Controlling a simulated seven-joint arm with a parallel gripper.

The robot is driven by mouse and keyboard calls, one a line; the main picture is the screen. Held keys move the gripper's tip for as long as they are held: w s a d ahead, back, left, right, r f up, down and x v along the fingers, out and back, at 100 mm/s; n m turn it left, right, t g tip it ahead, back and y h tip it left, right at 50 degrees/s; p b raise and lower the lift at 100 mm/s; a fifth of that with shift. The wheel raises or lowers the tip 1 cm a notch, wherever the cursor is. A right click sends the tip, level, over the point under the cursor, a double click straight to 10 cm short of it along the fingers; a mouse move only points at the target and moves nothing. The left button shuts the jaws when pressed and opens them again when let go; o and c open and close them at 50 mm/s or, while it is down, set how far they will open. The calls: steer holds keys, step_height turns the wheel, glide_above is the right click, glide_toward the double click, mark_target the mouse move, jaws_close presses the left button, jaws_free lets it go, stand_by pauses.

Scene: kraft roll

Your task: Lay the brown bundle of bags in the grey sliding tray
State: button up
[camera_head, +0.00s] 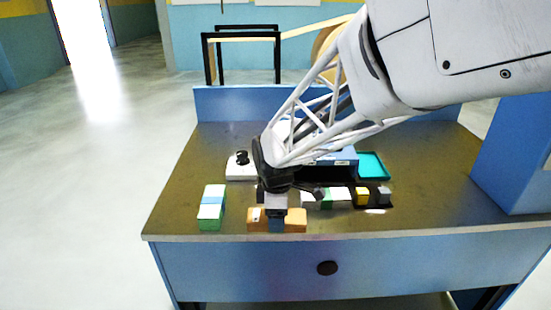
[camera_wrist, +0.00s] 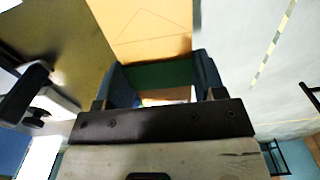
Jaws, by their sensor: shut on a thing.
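The brown bundle of bags (camera_head: 296,220) is at the front of the table, left of its middle, close to the front edge. I cannot tell whether it rests on the table or hangs just above it. My gripper (camera_head: 277,218) points down and is shut on the bundle's middle. In the wrist view the bundle (camera_wrist: 140,28) extends up from between my fingertips (camera_wrist: 160,75), with a dark green band between them. I cannot clearly pick out the grey sliding tray; my arm covers much of the table's middle and back.
Several small blocks line a dark holder (camera_head: 377,209) to the right. A teal tray (camera_head: 374,173) lies behind them. A white device with a black knob (camera_head: 240,167) stands farther back. A blue cabinet (camera_head: 510,150) bounds the right.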

steer(key=w+a+r+m, duration=0.25)
steer(key=w+a, duration=0.25)
steer(key=a, duration=0.6)
steer(key=w+a+r+m, duration=0.1)
steer(key=w+a+m, duration=0.4)
steer(key=a, duration=0.6)
steer(key=w+a+r+m, duration=0.2)
steer(key=w+a, duration=0.4)
steer(key=a, duration=0.5)
steer(key=w+d+m, duration=0.2)
steer(key=w+d, duration=0.4)
steer(key=d, duration=0.4)
steer(key=w+d+f+m, duration=0.1)
steer(key=w+d+m, duration=0.2)
steer(key=w+d, duration=0.3)
steer(key=w+d+f+m, duration=0.1)
steer(key=w+d+m, duration=0.2)
steer(key=d, duration=1.3)
steer(key=w, duration=0.3)
steer(key=shift+w+d, duration=0.2)
steer(key=shift+d, duration=0.05)
steer(key=shift+f, duration=0.1)
steer(key=shift+f, duration=0.2)
steer(key=shift+f, duration=2.5)
steer(key=shift+f, duration=0.2)
